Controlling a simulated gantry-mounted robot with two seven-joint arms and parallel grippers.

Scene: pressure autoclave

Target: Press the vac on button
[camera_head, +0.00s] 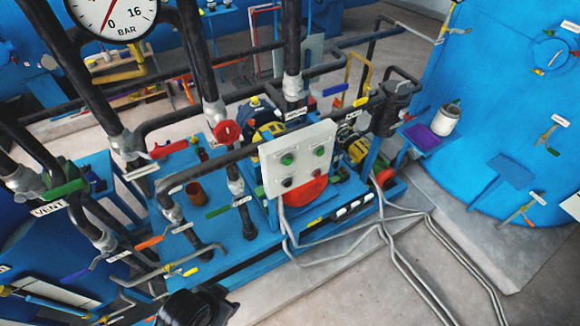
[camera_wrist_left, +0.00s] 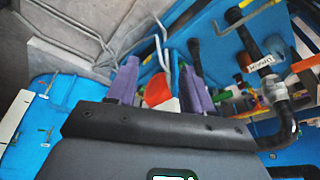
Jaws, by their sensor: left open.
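A pale grey control box (camera_head: 299,158) stands in the middle of the head view. Its front has a green button (camera_head: 287,159) at upper left, another green button (camera_head: 319,151) at upper right, and two darker buttons below. A red rounded part (camera_wrist_left: 158,90) appears beyond the fingers. A black part of my arm is at the bottom of the head view. My right gripper is not in view.
Black pipes with coloured valve handles crowd the left, including a red one (camera_head: 227,131) near the box. A pressure gauge (camera_head: 112,14) is at top left. A large blue vessel (camera_head: 480,110) fills the right. Grey conduits (camera_head: 390,235) run across the floor, otherwise open at lower right.

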